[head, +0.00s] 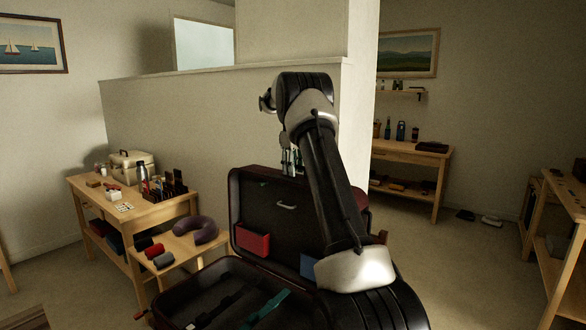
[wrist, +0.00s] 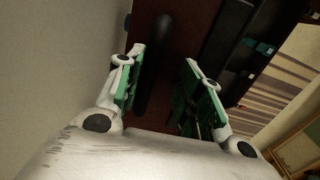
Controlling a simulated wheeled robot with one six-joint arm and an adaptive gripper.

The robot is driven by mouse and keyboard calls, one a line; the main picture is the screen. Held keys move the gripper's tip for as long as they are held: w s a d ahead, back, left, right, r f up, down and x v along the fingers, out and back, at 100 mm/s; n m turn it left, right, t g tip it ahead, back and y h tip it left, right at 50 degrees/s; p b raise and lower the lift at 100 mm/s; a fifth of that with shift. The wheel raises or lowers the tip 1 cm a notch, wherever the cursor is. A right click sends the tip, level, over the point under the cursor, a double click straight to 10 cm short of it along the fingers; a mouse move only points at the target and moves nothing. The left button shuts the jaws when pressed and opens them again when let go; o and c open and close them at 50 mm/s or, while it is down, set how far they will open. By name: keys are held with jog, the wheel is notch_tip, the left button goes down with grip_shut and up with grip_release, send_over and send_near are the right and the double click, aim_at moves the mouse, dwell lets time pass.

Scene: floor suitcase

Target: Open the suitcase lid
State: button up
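The dark suitcase stands open on the floor in the head view. Its lid (head: 275,222) is raised roughly upright, showing a dark lining with a red pocket, a blue pocket and a pale handle-like strip. Its base (head: 200,284) lies below, partly cut off by the frame and hidden by my arm. My gripper (head: 291,166) points down at the lid's top edge. In the wrist view my gripper (wrist: 165,65) has its green-padded fingers apart, with a dark red surface (wrist: 178,28) and a dark bar (wrist: 153,65) beyond them. Contact with the lid cannot be told.
A low wooden table (head: 185,246) with a neck pillow (head: 196,231) and rolled items stands left of the suitcase. A wooden desk (head: 130,205) is behind it. A partition wall (head: 190,125) rises behind the lid. Open floor (head: 455,265) lies to the right.

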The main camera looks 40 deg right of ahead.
jog(key=shift+r, duration=0.1)
notch_tip(320, 180, up, 12)
jog(key=shift+a, duration=0.3)
jog(key=shift+s, duration=0.1)
dwell(0.5)
